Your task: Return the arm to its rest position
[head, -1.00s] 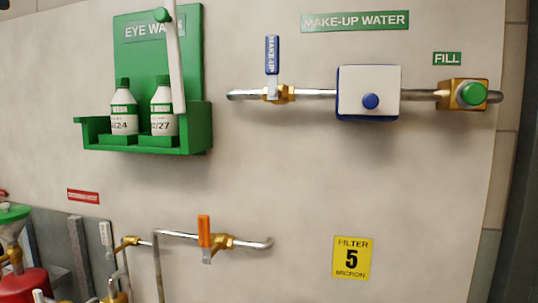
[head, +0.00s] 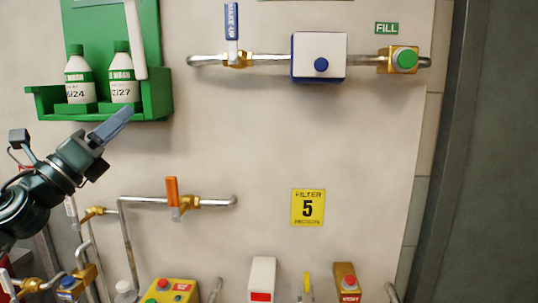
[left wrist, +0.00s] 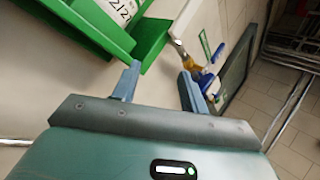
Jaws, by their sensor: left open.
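My left gripper (head: 112,125) comes in from the left in the head view, in front of the wall just below the green eye wash shelf (head: 155,105). In the left wrist view its two fingers (left wrist: 158,85) stand apart with nothing between them. The shelf's green edge (left wrist: 150,45) is beyond the left finger; I cannot tell whether they touch. Two white bottles with green caps (head: 122,80) stand upright on the shelf. My right gripper is in neither view.
On the wall are a blue-handled make-up valve (head: 231,22), a white box with a blue button (head: 320,58), a green fill button (head: 404,59) and an orange-handled valve (head: 172,192). Several fittings, including a yellow button box (head: 170,290), line the bottom.

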